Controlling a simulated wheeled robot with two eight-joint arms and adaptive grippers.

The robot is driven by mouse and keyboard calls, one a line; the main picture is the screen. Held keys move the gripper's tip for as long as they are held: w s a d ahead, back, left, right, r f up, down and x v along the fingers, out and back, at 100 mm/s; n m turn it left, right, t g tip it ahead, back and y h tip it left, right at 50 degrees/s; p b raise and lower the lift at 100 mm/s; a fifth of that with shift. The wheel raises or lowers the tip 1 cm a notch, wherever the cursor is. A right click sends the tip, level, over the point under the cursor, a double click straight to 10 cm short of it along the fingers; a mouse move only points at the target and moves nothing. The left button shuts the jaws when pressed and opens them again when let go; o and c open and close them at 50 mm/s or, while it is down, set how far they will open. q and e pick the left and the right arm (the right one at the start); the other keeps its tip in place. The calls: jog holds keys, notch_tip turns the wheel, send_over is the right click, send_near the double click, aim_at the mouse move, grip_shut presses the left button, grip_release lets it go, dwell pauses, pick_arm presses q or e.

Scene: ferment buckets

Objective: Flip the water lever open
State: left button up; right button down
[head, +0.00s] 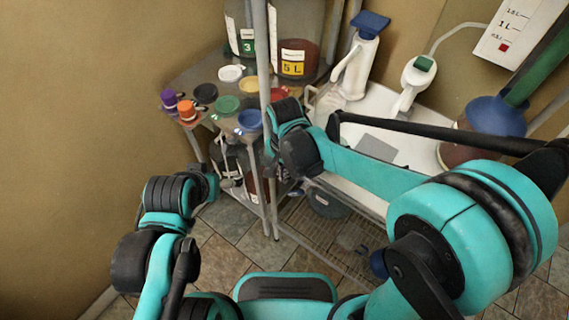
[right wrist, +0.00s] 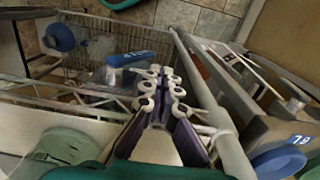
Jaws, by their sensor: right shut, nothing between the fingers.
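No part is clearly marked as the water lever. A white tap-like fixture with a flat blue top (head: 370,24) stands at the back of the white basin in the head view. In the right wrist view a blue handle-like piece (right wrist: 130,58) on a pale body lies just beyond the fingertips, with no clear contact. My right gripper (head: 268,166) is low beside the rack post, apart from the blue-topped fixture; its fingers (right wrist: 156,76) are shut and empty. My left gripper (head: 212,186) is at the lower left; its fingers are too small to read.
A green-topped white fixture (head: 416,78) stands in the white basin (head: 450,128). Coloured lids, including a green one (head: 229,104), sit on the corner shelf. The rack post (head: 264,70) stands close to my right wrist. Buckets stand behind and below; tiled floor shows at the front.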

notch_tip(320, 180, up, 7)
dwell(0.3)
dwell(0.5)
